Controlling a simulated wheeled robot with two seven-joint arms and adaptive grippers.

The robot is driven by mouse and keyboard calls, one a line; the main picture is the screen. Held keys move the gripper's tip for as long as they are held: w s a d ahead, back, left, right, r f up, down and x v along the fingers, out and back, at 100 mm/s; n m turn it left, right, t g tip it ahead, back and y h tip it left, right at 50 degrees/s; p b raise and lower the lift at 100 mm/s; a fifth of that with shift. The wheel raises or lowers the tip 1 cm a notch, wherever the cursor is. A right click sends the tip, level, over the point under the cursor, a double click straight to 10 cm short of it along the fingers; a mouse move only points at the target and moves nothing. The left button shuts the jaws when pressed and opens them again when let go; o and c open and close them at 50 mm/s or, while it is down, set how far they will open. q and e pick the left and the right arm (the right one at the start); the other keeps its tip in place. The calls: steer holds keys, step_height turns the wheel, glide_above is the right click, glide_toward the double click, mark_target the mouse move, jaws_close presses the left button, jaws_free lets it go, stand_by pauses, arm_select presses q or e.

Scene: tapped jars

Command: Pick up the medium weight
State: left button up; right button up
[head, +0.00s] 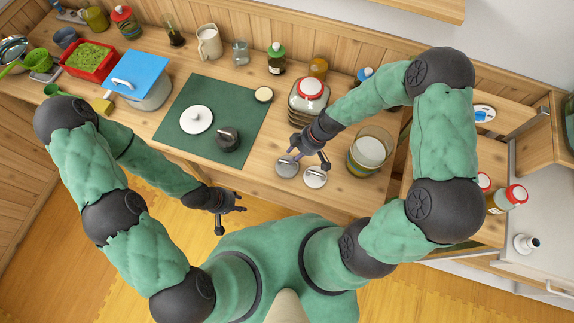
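A dark round weight-like piece with a knob (229,138) sits on the green mat (183,146). A grey disc (287,167) and a paler silver disc (315,178) lie side by side near the table's front edge. Which of these is the medium weight I cannot tell for certain. My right gripper (309,152) is just above and behind the two discs, fingers spread, holding nothing visible. Whether it touches a disc is unclear. My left gripper (231,213) is off the table's front edge, fingers apart and empty.
A blue-topped pot (140,78) stands left.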

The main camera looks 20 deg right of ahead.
mark_target(289, 159)
steer(key=shift+x, duration=2.55)
steer(key=shift+w+d, duration=0.15)
jaws_close()
